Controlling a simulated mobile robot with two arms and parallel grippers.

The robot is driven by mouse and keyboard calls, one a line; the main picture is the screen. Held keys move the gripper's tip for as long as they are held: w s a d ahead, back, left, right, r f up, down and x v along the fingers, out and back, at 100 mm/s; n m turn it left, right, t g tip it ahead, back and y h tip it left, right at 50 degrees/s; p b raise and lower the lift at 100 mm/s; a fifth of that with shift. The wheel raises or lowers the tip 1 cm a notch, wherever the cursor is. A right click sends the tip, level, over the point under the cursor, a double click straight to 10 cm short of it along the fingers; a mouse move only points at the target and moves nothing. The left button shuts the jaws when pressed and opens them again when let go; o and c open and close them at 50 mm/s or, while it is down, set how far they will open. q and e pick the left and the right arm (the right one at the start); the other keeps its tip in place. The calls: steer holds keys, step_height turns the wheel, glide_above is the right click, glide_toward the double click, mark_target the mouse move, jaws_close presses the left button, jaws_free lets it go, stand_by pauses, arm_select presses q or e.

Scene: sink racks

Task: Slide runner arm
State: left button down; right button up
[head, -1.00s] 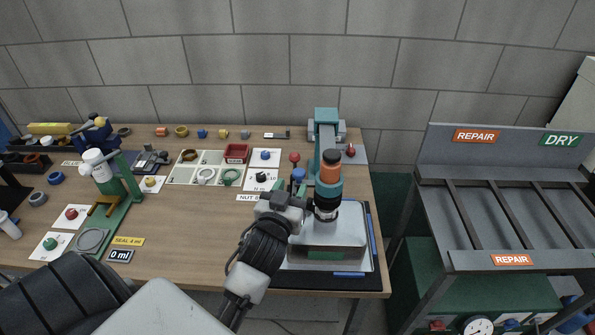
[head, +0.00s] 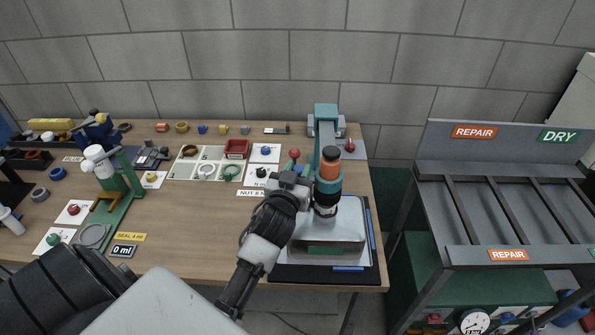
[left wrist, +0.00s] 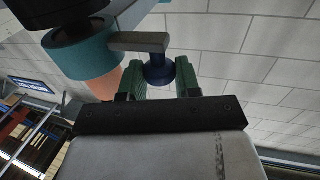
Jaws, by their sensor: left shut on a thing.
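The runner arm (head: 324,125) is a teal post and beam at the back right of the bench, carrying a teal and orange head (head: 329,170). The head stands above a grey metal sink piece (head: 345,238) on a black mat. In the left wrist view a dark blue knob (left wrist: 160,70) sits on a grey lever (left wrist: 138,42) beside the teal collar (left wrist: 80,50). My left gripper (left wrist: 158,80) has its green fingers on both sides of this knob, shut on it. In the head view my left gripper (head: 290,180) is left of the head and hides the knob.
A red ball knob (head: 294,154) stands close behind my left gripper. A green dispenser stand (head: 115,195) is further left. A grey rack (head: 500,210) stands right of the bench.

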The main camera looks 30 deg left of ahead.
arm_select(q)
steer(key=w+a+b, duration=0.3)
steer(key=w+a, duration=0.4)
steer(key=w, duration=0.5)
steer(key=shift+a+r, duration=0.15)
steer(key=shift+a, duration=0.05)
steer(key=c, duration=1.1)
jaws_free()
steer(key=shift+c, duration=0.2)
steer(key=shift+o, duration=0.4)
steer(key=shift+w+a+f, duration=0.1)
steer(key=shift+w+f, duration=0.1)
steer(key=shift+w, duration=0.05)
steer(key=b+v, duration=0.2)
steer(key=v, duration=0.9)
